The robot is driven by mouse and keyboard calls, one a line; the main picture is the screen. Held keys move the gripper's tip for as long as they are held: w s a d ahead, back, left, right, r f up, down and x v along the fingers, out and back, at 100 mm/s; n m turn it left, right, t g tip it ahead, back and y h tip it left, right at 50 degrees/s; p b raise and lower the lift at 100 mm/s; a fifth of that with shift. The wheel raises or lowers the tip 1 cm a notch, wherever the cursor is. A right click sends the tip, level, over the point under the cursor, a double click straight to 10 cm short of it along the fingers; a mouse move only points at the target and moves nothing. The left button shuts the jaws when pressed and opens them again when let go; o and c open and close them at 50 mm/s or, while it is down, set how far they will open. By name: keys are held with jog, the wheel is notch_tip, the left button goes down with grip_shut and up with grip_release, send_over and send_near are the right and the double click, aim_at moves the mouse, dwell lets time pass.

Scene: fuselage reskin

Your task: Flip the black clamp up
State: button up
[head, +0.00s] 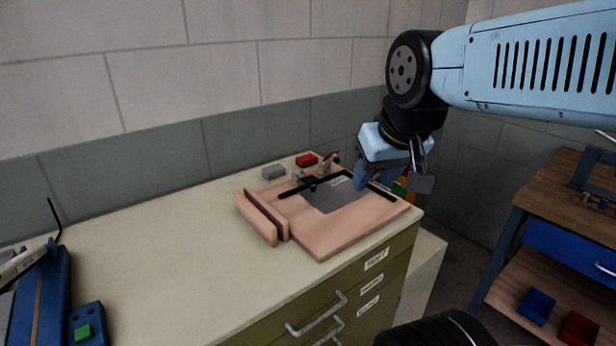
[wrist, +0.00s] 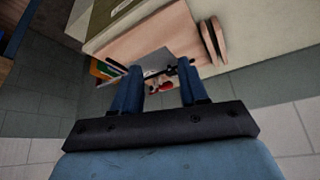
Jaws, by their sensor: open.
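A wooden fixture board (head: 320,238) lies on the worktop with a grey plate (head: 335,198) on it. A dark clamp (head: 312,184) with a black bar sits at the board's back edge, beside a small red-tipped lever (head: 331,156). Its exact pose is too small to tell. My gripper (head: 376,184) hangs above the board's right side, fingers pointing down, open and empty. In the wrist view, the board (wrist: 147,40) and grey plate (wrist: 153,61) show beyond the open fingers (wrist: 159,66). Dark clamp parts (wrist: 169,72) appear between the fingers, apart from them.
A grey block (head: 273,172) and a red block (head: 306,160) lie behind the board. Green and orange items (head: 399,188) are partly hidden behind my gripper. A blue tool (head: 42,290) is at left. The worktop's left-centre is free. A wooden bench (head: 560,190) stands at right.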

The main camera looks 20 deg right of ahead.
jog(key=o, duration=0.3)
jog(key=shift+w+r, duration=0.1)
jog(key=shift+w, duration=0.3)
jog(key=o, duration=0.3)
jog(key=w+n, duration=0.1)
jog(key=w, duration=0.7)
jog(key=shift+w+a+r+g, duration=0.15)
jog(key=shift+w+a+g, duration=0.1)
jog(key=shift+a+g, duration=0.1)
jog(key=n+y, duration=0.2)
jog(key=n, duration=0.1)
send_near(314, 181)
jog(key=shift+g, duration=0.35)
jog(key=x, duration=0.8)
jog(key=shift+w+a, duration=0.15)
jog(key=shift+w, duration=0.1)
jog(key=shift+c, duration=0.2)
